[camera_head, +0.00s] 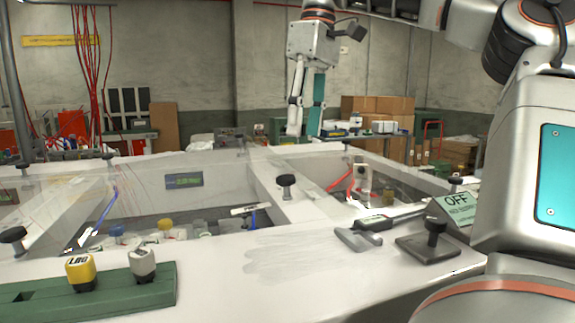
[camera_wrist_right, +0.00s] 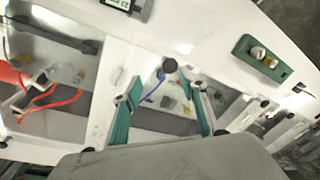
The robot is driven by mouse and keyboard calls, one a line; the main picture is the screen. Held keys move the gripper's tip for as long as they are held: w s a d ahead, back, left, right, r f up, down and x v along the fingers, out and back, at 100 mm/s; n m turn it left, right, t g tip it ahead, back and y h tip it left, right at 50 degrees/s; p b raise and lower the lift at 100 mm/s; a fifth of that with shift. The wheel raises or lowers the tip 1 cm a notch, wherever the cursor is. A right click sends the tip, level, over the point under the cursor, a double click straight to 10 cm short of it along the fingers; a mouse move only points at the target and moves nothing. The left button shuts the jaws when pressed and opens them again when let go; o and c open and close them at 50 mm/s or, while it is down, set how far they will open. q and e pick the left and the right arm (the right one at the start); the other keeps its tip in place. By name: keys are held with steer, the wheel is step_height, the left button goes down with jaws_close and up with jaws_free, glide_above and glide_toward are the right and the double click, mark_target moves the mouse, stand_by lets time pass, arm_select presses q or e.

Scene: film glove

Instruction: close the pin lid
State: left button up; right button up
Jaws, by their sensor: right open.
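My right gripper (camera_head: 306,128) hangs open and empty above the far side of the white bench (camera_head: 215,258). In the right wrist view its two teal fingers (camera_wrist_right: 163,118) stand wide apart, with a compartment holding a blue cable between them. A black knob (camera_wrist_right: 170,65) shows just beyond the fingertips. Clear panels appear to cover the bench's compartments, with black knobs (camera_head: 287,181) around their edges. I cannot tell which part is the pin lid. A dark plate with an upright black knob (camera_head: 434,232) lies at the right front. My left gripper is out of view.
A green block (camera_head: 120,298) with a yellow-capped piece (camera_head: 80,270) and a grey-capped piece (camera_head: 142,262) sits at the front left. The front middle is clear.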

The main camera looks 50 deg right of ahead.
mark_target(286, 176)
steer(key=a+m, duration=0.1)
steer(key=w+a+m+h, duration=0.1)
steer(key=a+m+h, duration=0.1)
steer(key=a, duration=0.1)
steer(key=shift+w+f+m+g, duration=0.25)
steer(key=shift+f+m+g, duration=0.05)
steer(key=shift+f, duration=0.1)
steer(key=shift+w+a+f+m+h, duration=0.1)
steer(key=shift+a+f+m+h, duration=0.2)
steer(key=shift+a+m, duration=0.1)
steer(key=f, duration=0.4)
steer(key=f+b, duration=0.1)
steer(key=f, duration=0.1)
steer(key=shift+d+f, duration=0.2)
steer(key=shift+d, duration=0.2)
steer(key=shift+f, duration=0.5)
jaws_close()
